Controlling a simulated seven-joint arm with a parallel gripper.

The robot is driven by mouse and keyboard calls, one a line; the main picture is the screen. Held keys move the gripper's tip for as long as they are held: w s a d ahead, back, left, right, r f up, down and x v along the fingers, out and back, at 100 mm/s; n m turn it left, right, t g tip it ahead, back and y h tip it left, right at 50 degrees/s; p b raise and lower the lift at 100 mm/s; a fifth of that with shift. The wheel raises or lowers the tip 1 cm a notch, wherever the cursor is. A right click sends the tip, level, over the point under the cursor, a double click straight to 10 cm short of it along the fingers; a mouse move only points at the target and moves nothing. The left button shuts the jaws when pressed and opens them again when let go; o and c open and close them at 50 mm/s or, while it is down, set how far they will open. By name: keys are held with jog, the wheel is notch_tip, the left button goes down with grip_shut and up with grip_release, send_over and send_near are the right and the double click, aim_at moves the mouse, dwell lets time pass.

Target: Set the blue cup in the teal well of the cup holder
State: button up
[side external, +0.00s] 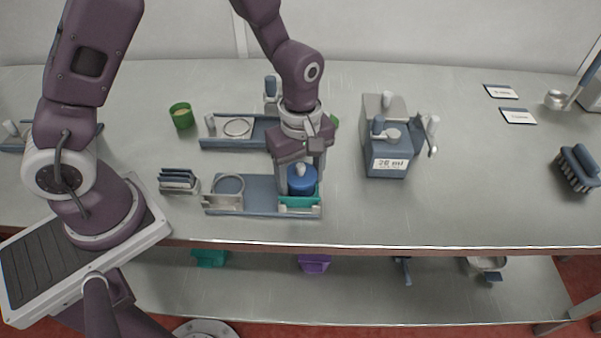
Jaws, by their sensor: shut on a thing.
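The blue cup (302,184) is between the fingers of my gripper (301,176), which is shut on it. Something pale shows at the top of the cup. The cup is at the teal well (300,202), at the right end of the front cup holder (256,210). The cup hides the back of the well, and I cannot tell whether it rests inside or is just above it. The holder's left end has an empty pale ring (228,186).
A second holder (222,142) lies behind, partly hidden by my arm. A green cup (181,115) stands back left. A dark rack (178,180) is left of the front holder. A dispenser box (388,150) stands to the right.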

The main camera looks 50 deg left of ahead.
jog(key=o, duration=1.5)
jog(key=shift+c, duration=0.2)
jog(key=shift+c, duration=0.4)
jog(key=shift+r, duration=3.5)
